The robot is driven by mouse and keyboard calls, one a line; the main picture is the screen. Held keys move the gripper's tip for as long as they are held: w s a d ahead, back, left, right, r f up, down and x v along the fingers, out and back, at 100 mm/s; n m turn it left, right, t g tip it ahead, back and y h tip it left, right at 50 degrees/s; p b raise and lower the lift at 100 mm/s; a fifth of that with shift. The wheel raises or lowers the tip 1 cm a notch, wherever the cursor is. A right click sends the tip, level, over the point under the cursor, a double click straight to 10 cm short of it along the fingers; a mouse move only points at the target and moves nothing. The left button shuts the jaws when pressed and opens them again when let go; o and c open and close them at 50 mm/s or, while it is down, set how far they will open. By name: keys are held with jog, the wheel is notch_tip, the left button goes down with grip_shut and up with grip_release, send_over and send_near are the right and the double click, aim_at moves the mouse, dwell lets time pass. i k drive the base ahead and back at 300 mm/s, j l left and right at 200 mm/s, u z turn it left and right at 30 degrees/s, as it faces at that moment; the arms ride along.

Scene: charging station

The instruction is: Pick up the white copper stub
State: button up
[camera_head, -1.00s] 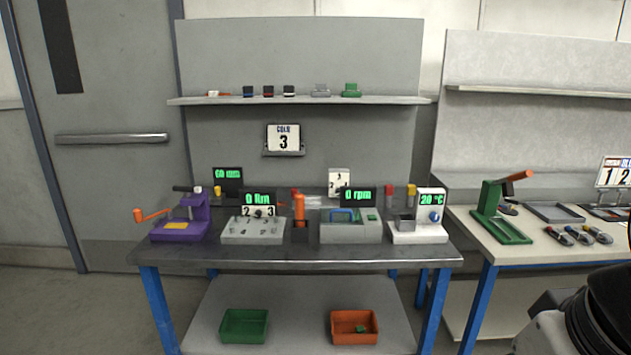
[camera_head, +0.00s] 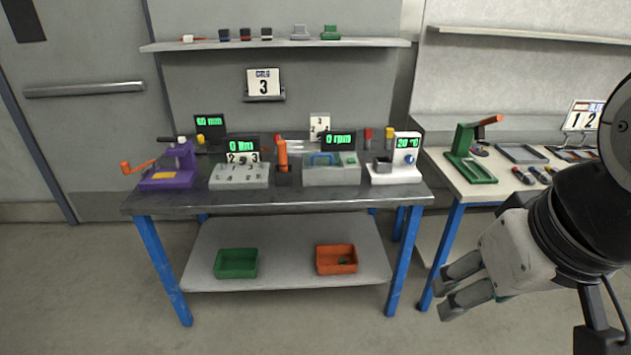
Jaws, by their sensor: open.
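I cannot make out the white copper stub for certain. A small white and orange piece (camera_head: 188,39) lies at the left end of the wall shelf, too small to identify. Several small yellow and red pieces stand along the back of the workbench (camera_head: 300,201), also too small to tell apart. My gripper (camera_head: 444,290) is at the right, in front of the side table. Its two fingers point left, apart, with nothing between them.
The bench holds a purple device (camera_head: 168,175), grey block (camera_head: 240,177), grey tester (camera_head: 331,175) and white heater (camera_head: 396,176). Green (camera_head: 237,263) and orange (camera_head: 337,259) bins sit on the lower shelf. A green press (camera_head: 470,158) stands on the right table. Floor in front is clear.

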aim_at(187, 38)
jog(key=i+j+u, duration=0.35)
jog(key=u, duration=0.15)
jog(key=i+j+u, duration=0.6)
jog(key=i+u, duration=0.25)
jog(key=u, duration=0.15)
jog(key=i+u, duration=0.5)
jog(key=i+j+u, duration=0.2)
jog(key=i+u, duration=0.2)
jog(key=i, duration=0.4)
jog(key=i+l+u, duration=0.1)
jog(key=i+u, duration=0.3)
jog(key=i, duration=0.4)
jog(key=i+z, duration=0.75)
jog(key=i+j+z, duration=0.15)
jog(key=i+z, duration=0.25)
jog(key=i+l+z, duration=0.15)
jog(key=z, duration=0.3)
jog(key=i+z, duration=0.2)
jog(key=z, duration=0.2)
jog(key=i+z, duration=0.2)
jog(key=z, duration=0.25)
jog(key=i+z, duration=0.2)
jog(key=z, duration=0.2)
jog(key=i+j+z, duration=0.15)
jog(key=z, duration=0.3)
